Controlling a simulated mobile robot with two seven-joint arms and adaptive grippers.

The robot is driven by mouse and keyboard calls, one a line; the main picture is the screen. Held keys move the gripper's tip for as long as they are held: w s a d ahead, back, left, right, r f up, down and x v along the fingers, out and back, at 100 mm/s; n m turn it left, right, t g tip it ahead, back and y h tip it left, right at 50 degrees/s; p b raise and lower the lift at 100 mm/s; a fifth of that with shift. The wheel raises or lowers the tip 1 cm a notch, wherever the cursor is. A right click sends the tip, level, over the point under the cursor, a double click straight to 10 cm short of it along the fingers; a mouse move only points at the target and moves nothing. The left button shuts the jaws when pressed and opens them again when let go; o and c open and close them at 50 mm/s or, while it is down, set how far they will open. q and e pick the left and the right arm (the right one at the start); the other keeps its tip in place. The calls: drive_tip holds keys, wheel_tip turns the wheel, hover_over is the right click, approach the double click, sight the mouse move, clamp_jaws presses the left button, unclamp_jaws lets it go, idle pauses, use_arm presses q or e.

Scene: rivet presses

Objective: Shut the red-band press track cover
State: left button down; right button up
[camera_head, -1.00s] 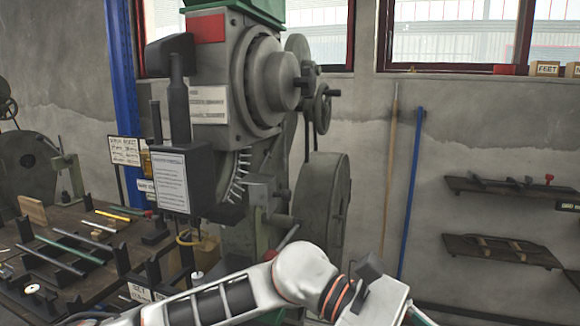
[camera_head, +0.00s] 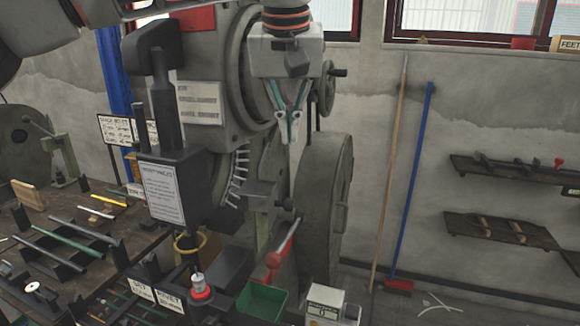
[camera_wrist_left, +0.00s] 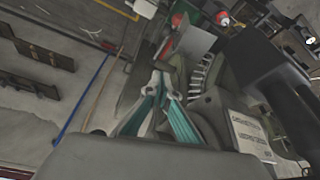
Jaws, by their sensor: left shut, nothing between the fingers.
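The grey press (camera_head: 205,75) has a red band (camera_head: 198,17) near its top. A curved row of rivets (camera_head: 238,172) lies exposed in its track, and it also shows in the left wrist view (camera_wrist_left: 197,78). A flat grey plate (camera_head: 262,193) sticks out beside the rivets and seems to be the track cover, standing open. It shows in the left wrist view (camera_wrist_left: 196,38) too. My left gripper (camera_head: 290,138) is shut and empty, pointing down in front of the press, above the plate. I cannot tell its depth gap. My right gripper is not in view.
A red-handled lever (camera_head: 283,250) and a green bin (camera_head: 262,301) sit below the plate. A dark box with a paper notice (camera_head: 162,192) stands left of the rivets. A large grey wheel (camera_head: 325,205) is at the right. The wall beyond holds shelves and leaning poles.

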use_arm(q)
wheel_tip(320, 180, down, 11)
drive_tip(key=b, duration=0.2)
drive_tip(key=shift+s, duration=0.15)
idle(0.3)
drive_tip(key=shift+r, duration=0.15)
drive_tip(key=shift+s+a, duration=0.1)
